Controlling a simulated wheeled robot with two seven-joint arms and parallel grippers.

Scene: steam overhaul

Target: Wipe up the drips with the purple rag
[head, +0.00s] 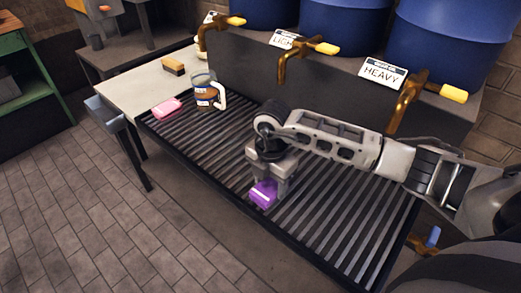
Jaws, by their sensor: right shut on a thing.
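The purple rag (263,194) is at the slatted dark grate of the bench, near its front edge. My right gripper (270,182) points down over the grate and is shut on the rag. The rag shows below the fingers; I cannot tell whether it touches the slats. No drips stand out clearly on the slats. My left gripper is not in view.
A jug with brown contents (206,95) and a pink cloth or sponge (167,108) are at the grate's left end. A yellow-brown sponge (173,66) lies on the pale tabletop (128,92). Brass taps (296,62) with yellow handles overhang the grate below blue barrels (345,25).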

